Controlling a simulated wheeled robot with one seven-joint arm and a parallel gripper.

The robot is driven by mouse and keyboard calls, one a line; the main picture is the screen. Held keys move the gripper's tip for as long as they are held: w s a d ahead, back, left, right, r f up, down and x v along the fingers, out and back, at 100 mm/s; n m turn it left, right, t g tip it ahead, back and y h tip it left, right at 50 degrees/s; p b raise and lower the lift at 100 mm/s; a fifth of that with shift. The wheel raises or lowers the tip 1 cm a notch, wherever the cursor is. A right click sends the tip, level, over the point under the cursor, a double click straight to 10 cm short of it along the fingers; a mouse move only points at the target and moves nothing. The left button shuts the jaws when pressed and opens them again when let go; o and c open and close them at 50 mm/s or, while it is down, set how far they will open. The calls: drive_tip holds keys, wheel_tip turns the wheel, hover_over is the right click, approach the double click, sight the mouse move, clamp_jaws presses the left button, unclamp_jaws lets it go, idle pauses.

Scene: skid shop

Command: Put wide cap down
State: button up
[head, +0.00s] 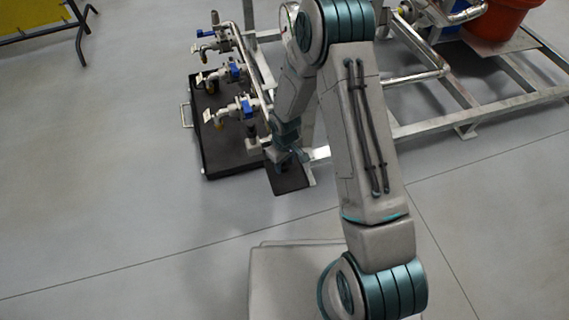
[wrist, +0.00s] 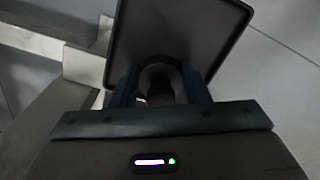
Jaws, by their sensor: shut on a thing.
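My gripper (wrist: 160,88) is shut on the wide cap (wrist: 159,72), a dark round piece between the two blue fingers in the wrist view. The cap is over a small dark rectangular tray (wrist: 185,25) with a raised rim. Whether the cap touches the tray I cannot tell. In the head view my gripper (head: 287,158) is low over the same small tray (head: 291,182), beside the skid frame. The cap is hidden there by my gripper and arm.
A larger black tray (head: 225,174) lies on the floor to the left, under several valves with blue handles (head: 243,107). The metal skid frame (head: 430,125) stands behind and right, with an orange bucket (head: 497,20). A yellow barrier (head: 35,18) is far left. The front-left floor is clear.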

drive_tip(key=o, duration=1)
drive_tip(key=shift+f, duration=0.1)
wheel_tip(320, 180, up, 11)
drive_tip(key=p, duration=0.4)
drive_tip(key=shift+p, duration=0.3)
drive_tip(key=s+d+r+m, duration=0.2)
drive_tip(key=s+d+r, duration=0.15)
drive_tip(key=r, duration=0.45)
drive_tip(key=s+d+r+m, duration=0.2)
drive_tip(key=d+r, duration=0.3)
drive_tip(key=r, duration=0.3)
drive_tip(key=s+d+r+m, duration=0.1)
drive_tip(key=s+r, duration=0.2)
drive_tip(key=s, duration=0.1)
drive_tip(key=s+d+r+m, duration=0.1)
drive_tip(key=s+d+r, duration=0.1)
drive_tip(key=s+r, duration=0.1)
drive_tip(key=s+d+r+m+t, duration=0.1)
drive_tip(key=s+r+m, duration=0.1)
drive_tip(key=s, duration=0.4)
drive_tip(key=shift+d+r, duration=0.35)
drive_tip(key=shift+r, duration=0.5)
